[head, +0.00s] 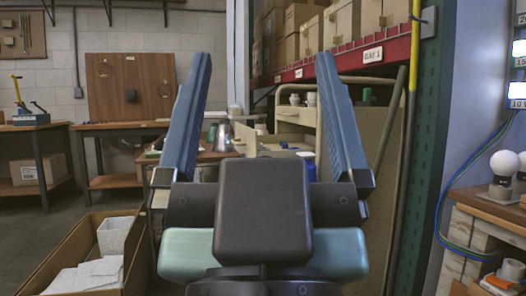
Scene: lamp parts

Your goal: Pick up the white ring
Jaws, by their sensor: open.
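My gripper (262,62) is in the middle of the head view, its two blue fingers spread wide apart. Nothing is held between them. I cannot make out a white ring for certain. The gripper's dark body hides part of that table. At the right, a round white bulb (504,163) stands on a small base on a wooden bench.
An open cardboard box (140,262) with white packing pieces lies on the floor at lower left. A cream cart (350,125) and a green rack post (413,130) stand to the right. Workbenches (110,127) line the back wall. Bare floor shows at left.

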